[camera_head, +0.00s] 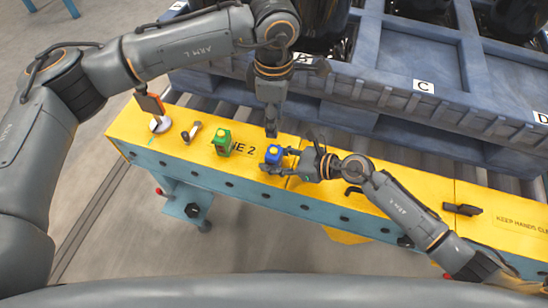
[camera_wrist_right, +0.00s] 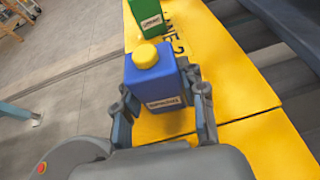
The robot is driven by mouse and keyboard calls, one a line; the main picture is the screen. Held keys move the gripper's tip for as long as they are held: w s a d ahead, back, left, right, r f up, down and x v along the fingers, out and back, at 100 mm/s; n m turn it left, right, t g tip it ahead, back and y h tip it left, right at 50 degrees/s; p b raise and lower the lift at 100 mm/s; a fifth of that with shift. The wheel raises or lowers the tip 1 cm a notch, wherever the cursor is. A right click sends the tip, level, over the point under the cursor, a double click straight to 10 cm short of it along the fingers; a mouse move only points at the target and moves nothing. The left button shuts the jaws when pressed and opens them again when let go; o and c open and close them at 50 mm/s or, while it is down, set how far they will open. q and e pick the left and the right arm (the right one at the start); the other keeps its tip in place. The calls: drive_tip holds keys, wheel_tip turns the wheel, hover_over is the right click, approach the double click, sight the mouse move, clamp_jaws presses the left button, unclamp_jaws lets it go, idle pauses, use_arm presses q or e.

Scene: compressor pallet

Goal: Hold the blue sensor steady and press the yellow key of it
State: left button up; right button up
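The blue sensor (camera_head: 273,157) stands upright on the yellow bench top with its round yellow key (camera_head: 274,149) facing up. In the right wrist view the blue sensor (camera_wrist_right: 158,90) has a small label on its near face, and the yellow key (camera_wrist_right: 145,56) is uncovered. My right gripper (camera_head: 279,160) has a finger on either side of the sensor and looks shut on it; its fingers also show in the wrist view (camera_wrist_right: 163,103). My left gripper (camera_head: 271,133) points straight down with its fingers together, just above and behind the key, apparently apart from it.
A blue pallet (camera_head: 400,85) lies behind the yellow bench (camera_head: 330,181). A dark tool (camera_head: 462,209) lies at right.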

drive_tip(key=c, duration=0.3)
use_arm(q)
clamp_jaws()
use_arm(e)
drive_tip(key=shift+c, duration=0.4)
idle(0.6)
